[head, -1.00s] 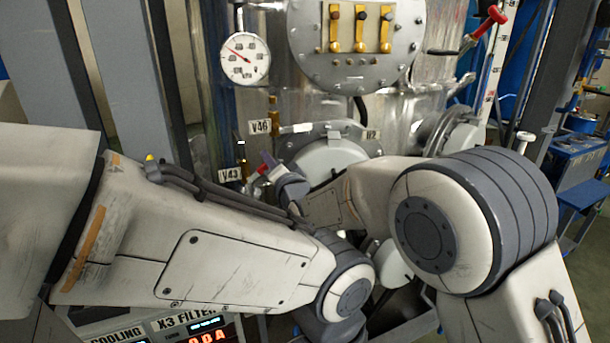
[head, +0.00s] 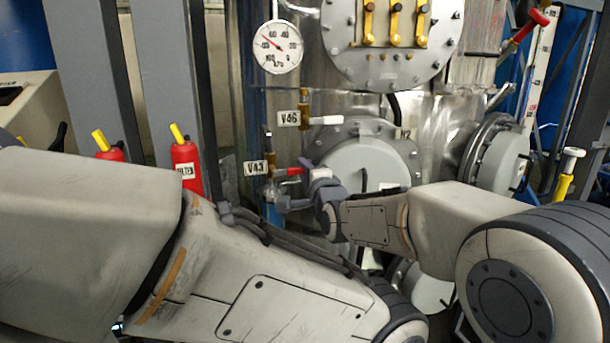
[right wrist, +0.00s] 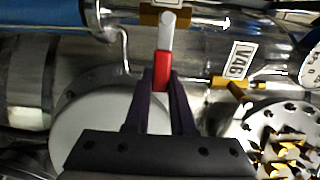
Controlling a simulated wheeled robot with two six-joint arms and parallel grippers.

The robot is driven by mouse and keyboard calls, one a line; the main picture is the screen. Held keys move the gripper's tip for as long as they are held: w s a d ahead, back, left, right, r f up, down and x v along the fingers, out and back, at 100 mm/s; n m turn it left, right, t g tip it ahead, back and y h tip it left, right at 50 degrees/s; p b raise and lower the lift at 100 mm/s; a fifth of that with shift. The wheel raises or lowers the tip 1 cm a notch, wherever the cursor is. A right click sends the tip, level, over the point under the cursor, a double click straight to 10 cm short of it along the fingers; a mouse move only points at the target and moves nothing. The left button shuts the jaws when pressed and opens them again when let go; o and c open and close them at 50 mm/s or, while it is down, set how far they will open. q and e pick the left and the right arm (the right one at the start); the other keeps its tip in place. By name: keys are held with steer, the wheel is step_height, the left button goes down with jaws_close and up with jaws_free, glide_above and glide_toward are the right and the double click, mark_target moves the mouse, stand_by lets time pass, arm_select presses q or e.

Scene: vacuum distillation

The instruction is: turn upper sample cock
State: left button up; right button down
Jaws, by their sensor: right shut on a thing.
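The V43 cock has a brass body and a red handle (head: 290,171), beside its tag (head: 255,168). My right gripper (head: 300,182) reaches it from the right. In the right wrist view, my right gripper (right wrist: 160,80) is shut on the end of the red handle (right wrist: 162,65), whose pale part runs to a brass body (right wrist: 165,17). Above it stands the V46 cock with a brass body (head: 304,108) and a white handle (head: 326,120) pointing right. My left arm crosses the lower left in the head view; its gripper is out of frame.
A round hatch (head: 365,168) lies right behind the cocks. A gauge (head: 277,47) and a flange with yellow-fitted valves (head: 395,60) are above. Red extinguishers (head: 187,168) stand at left. My left arm lies just below the cocks.

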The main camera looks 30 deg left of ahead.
steer(key=shift+f, duration=0.25)
steer(key=c, duration=0.9)
jaws_free()
steer(key=shift+o, duration=0.7)
steer(key=shift+r, duration=0.1)
steer(key=b+v, duration=0.2)
steer(key=v, duration=0.8)
steer(key=shift+s+d, duration=0.15)
steer(key=shift+s, duration=0.1)
